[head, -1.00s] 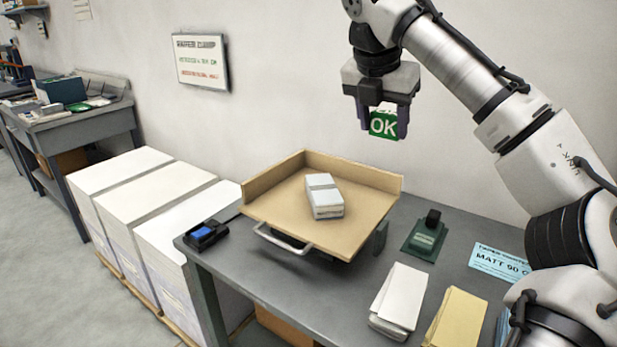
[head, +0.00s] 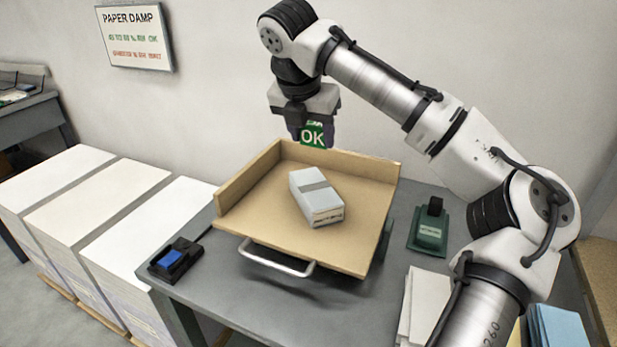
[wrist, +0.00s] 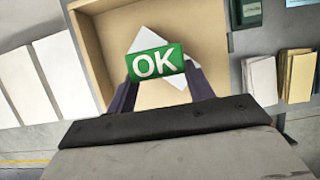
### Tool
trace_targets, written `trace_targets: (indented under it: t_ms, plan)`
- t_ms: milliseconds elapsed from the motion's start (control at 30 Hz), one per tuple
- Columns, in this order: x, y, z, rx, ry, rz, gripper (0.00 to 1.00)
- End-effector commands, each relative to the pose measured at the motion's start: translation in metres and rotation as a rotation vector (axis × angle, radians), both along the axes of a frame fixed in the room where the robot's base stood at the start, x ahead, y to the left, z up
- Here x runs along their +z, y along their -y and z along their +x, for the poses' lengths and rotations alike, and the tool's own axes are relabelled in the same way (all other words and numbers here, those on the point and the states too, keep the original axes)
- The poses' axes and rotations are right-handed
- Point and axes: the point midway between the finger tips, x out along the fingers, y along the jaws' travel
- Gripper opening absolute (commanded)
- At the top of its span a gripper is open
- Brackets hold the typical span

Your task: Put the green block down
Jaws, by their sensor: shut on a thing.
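My gripper (head: 308,130) is shut on the green block (head: 313,134), which has a white "OK" on its face. The block hangs in the air above the back part of the tan tray (head: 265,225). In the wrist view the green block (wrist: 156,64) sits between the two dark fingers, with the tray behind it. A banded white paper stack (head: 318,196) lies in the tray near its middle and is partly hidden behind the block in the wrist view.
The tray has raised walls at the back and left and a metal handle (head: 275,262) in front. A dark green stamp-like object (head: 430,228) stands right. Tall paper stacks (head: 90,215) fill the left.

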Motion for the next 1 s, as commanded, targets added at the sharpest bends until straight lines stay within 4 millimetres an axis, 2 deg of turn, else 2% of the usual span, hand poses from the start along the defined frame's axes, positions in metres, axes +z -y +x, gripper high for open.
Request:
trace_targets:
  t_ms: [33,100,200,467,667,1000]
  plan:
    - [-0.014,0.001,-0.001,0.0,-0.002,-0.002,0.3]
    - [-0.029,0.001,0.0,0.0,-0.002,-0.002,0.3]
    - [-0.046,0.0,-0.001,0.0,-0.002,0.0,0.3]
    - [-0.066,0.0,0.0,0.001,-0.001,0.0,0.3]
    - [-0.095,0.0,-0.001,0.001,-0.001,-0.001,0.3]
    - [-0.1,0.0,0.0,0.0,0.0,0.001,0.3]
